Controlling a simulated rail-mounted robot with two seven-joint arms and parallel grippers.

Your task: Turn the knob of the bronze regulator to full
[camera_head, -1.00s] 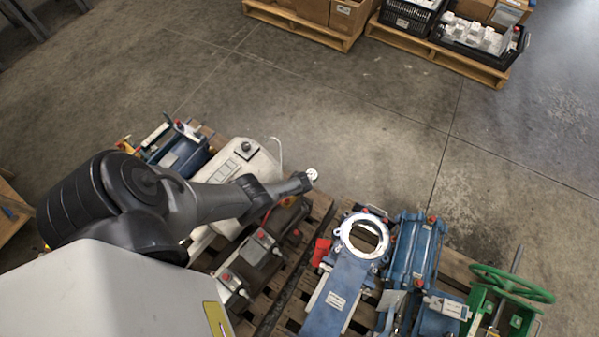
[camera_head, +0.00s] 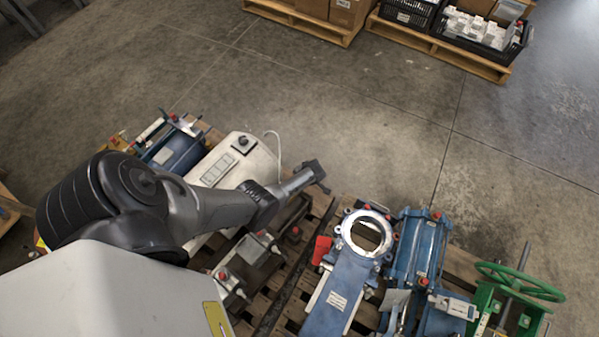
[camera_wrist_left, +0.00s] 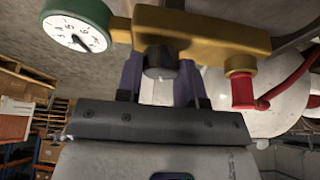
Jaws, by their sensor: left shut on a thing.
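The bronze regulator (camera_wrist_left: 205,28) fills the upper part of the left wrist view. It has a round white gauge (camera_wrist_left: 78,34) with a green rim on its left and a red fitting (camera_wrist_left: 243,92) on its right. Its dark knob (camera_wrist_left: 160,60) points down at my left gripper (camera_wrist_left: 158,85), whose two fingers are shut on it from either side. In the head view my left gripper (camera_head: 318,178) is above the pallet's far edge, and I cannot make out the regulator there. My right gripper is not in view.
Beside my left arm stand a cream box (camera_head: 235,162) and a blue motor-like unit (camera_head: 175,150). To the right are a blue gate valve (camera_head: 338,285), a blue cylinder unit (camera_head: 415,250) and a green handwheel (camera_head: 520,280).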

